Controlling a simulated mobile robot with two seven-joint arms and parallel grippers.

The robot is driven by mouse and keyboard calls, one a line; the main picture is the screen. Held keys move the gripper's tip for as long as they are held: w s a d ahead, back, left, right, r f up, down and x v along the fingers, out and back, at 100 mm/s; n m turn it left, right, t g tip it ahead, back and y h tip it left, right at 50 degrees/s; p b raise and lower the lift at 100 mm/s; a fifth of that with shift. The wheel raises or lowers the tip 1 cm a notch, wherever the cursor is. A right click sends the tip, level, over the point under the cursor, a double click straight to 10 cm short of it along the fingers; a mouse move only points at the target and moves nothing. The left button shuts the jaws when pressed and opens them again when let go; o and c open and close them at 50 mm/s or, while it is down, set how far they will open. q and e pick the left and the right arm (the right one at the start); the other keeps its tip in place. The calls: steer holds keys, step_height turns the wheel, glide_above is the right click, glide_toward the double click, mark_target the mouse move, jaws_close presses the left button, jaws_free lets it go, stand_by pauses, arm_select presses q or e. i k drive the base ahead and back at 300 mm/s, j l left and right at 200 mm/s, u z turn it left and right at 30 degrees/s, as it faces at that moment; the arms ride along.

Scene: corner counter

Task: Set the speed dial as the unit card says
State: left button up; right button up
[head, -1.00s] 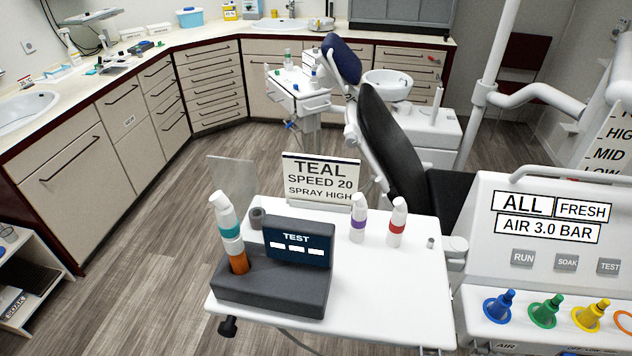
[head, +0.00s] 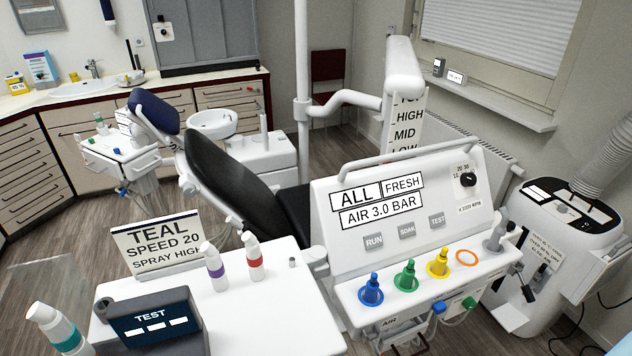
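The unit card (head: 157,243) stands upright at the back of the white tray table and reads TEAL, SPEED 20, SPRAY HIGH. The speed dial (head: 468,180) is a black knob at the upper right of the white unit panel (head: 322,222). Small numbers surround it, with 20 and 30 near the top; its pointer is too small to read. Neither of my grippers shows in the head view.
Coloured couplings, including a blue one (head: 371,290), line the ledge below the dial. A white machine (head: 560,235) stands at right.

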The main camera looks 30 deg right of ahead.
mark_target(467, 179)
steer(key=z, duration=1.55)
